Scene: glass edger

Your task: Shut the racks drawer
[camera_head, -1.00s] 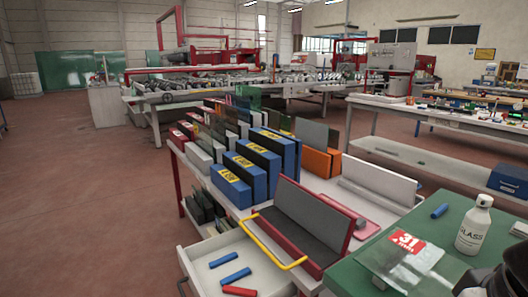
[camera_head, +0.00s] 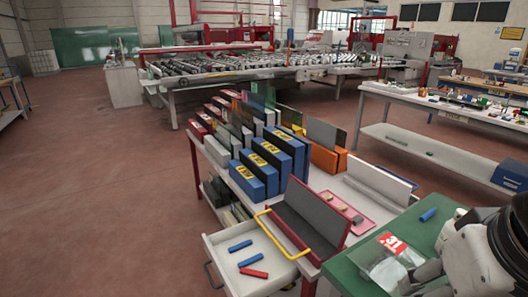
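The racks drawer (camera_head: 224,270) is a pale drawer under the rack table at the lower middle. It stands pulled out, with a dark handle on its left-facing front. Two blue pieces (camera_head: 249,259) and a red piece (camera_head: 254,273) lie in it. Part of my arm, white and dark, shows at the lower right over the green table top. My gripper's fingers do not show, so the gripper is apart from the visible drawer.
The rack table (camera_head: 350,188) carries blue, red and orange racks. A yellow bar (camera_head: 282,238) on a red-and-grey rack overhangs the drawer's right part. A green table top (camera_head: 350,272) stands at the lower right. The red floor (camera_head: 110,200) left of the drawer is clear.

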